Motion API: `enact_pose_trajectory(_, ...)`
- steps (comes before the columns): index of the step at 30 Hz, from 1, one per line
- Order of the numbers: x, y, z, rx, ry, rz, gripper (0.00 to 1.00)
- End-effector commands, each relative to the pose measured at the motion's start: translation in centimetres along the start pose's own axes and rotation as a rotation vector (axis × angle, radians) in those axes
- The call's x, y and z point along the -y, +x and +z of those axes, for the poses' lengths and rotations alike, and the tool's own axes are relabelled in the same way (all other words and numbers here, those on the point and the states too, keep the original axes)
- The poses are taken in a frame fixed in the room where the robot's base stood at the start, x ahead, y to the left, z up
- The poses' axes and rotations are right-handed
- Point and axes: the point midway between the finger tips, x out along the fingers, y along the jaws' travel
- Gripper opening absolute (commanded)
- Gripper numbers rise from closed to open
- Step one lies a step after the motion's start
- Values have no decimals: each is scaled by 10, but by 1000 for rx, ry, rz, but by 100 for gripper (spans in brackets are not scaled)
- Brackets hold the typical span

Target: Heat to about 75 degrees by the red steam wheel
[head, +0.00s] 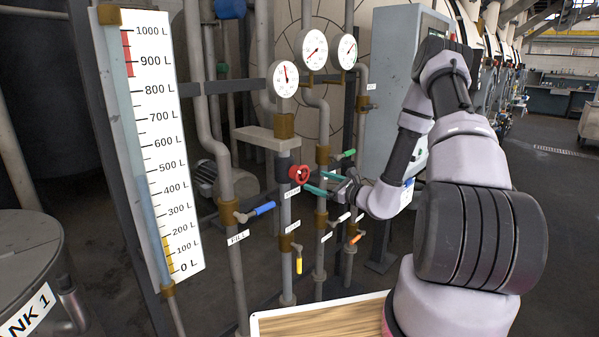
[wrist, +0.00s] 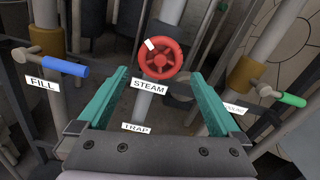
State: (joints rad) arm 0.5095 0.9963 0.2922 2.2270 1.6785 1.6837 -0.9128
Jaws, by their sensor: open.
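The red steam wheel (head: 299,174) is on a grey vertical pipe in the middle of the head view. In the wrist view the wheel (wrist: 161,59) lies ahead, centred beyond my fingertips, with a white mark on its upper left rim and a STEAM label (wrist: 149,86) below it. My gripper (head: 322,182) has teal fingers and is close to the wheel from the right in the head view. In the wrist view my gripper (wrist: 162,82) is open, its fingers apart on either side of the wheel.
Three round dials (head: 285,79) are above the pipes; their figures are too small to read. A blue FILL handle (wrist: 66,67) is left of the wheel and a green handle (wrist: 292,100) right. A yellow handle (head: 299,265) is below. A level scale (head: 152,140) stands left.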

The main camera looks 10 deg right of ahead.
Motion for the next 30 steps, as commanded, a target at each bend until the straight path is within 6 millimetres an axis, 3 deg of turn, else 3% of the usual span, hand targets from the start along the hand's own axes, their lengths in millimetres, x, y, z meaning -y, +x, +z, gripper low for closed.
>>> enact_pose_trajectory(6,-1,44,0,2,-1,3,100)
enact_pose_trajectory(12,0,74,0,2,0,1,100)
enact_pose_trajectory(18,0,86,0,1,1,0,100)
enact_pose_trajectory(26,0,87,0,0,1,0,100)
enact_pose_trajectory(30,0,87,0,0,1,0,46)
